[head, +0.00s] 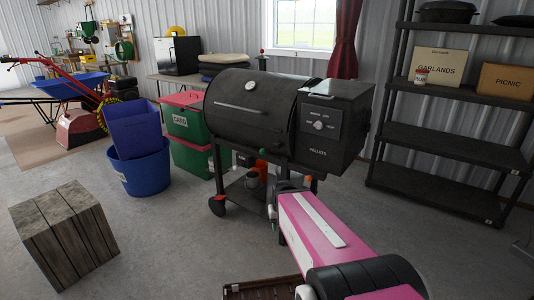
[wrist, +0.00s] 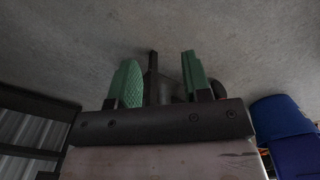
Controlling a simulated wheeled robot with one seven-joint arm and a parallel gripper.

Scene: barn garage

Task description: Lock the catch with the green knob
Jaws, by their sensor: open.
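A black pellet grill (head: 250,122) stands in the middle of the head view, its lid down. I cannot clearly pick out a catch with a green knob in either view. A tiny coloured spot (head: 263,152) shows at the grill's lower front edge, too small to identify. My gripper (head: 273,197) is low in front of the grill, at the end of my pink arm, and partly hidden by it. In the wrist view my gripper (wrist: 162,80) has its green fingers apart with nothing held. A dark post (wrist: 152,75) shows between them, seemingly farther off.
A blue tub (head: 140,172) and stacked red and green bins (head: 188,120) stand left of the grill. A wooden block (head: 62,235) is at front left. A black shelf unit (head: 440,138) stands right. Concrete floor is open between block and grill.

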